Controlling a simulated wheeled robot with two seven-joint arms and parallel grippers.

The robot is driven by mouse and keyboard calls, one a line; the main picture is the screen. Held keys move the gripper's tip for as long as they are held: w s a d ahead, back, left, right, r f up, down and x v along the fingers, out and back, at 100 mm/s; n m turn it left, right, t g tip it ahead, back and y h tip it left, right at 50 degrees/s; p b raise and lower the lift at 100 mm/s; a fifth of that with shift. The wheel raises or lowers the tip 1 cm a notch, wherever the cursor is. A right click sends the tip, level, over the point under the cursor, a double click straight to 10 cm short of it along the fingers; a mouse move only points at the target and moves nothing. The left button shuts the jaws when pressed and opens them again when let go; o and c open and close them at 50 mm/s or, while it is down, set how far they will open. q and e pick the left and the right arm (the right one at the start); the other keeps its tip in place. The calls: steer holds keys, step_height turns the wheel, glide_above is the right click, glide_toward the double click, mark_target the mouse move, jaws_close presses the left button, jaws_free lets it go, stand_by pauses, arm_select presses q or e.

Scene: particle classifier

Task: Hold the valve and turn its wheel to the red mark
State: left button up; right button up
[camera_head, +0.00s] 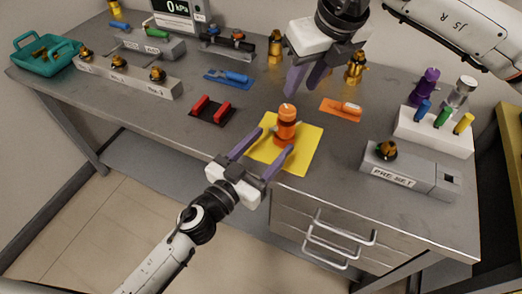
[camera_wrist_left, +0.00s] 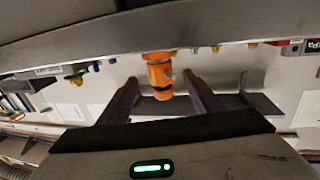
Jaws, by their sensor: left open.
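An orange valve (camera_head: 286,126) stands upright on a yellow mat (camera_head: 305,147) near the front middle of the table. My left gripper (camera_head: 268,141) is open in front of the valve, its two purple fingers spread on either side of it. In the left wrist view the valve (camera_wrist_left: 159,74) shows between the fingertips of the left gripper (camera_wrist_left: 160,85), with a gap to each finger. My right gripper (camera_head: 302,85) hangs above and behind the valve, apart from it, with its fingers pointing down. A red mark on the valve cannot be made out.
A white rack (camera_head: 432,132) with coloured pieces and a grey PRE SET block (camera_head: 410,172) stand on the right. An orange mat (camera_head: 341,110) lies behind the valve. A red and black holder (camera_head: 212,109) is to the left. A teal tray (camera_head: 45,55) sits far left.

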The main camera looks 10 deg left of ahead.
mark_target(280, 133)
arm_select(q)
steer(key=x, duration=0.7)
steer(key=shift+w+d, duration=0.1)
steer(key=shift+w, duration=0.1)
steer(key=shift+c, duration=0.3)
steer(key=shift+f, duration=0.1)
jaws_close()
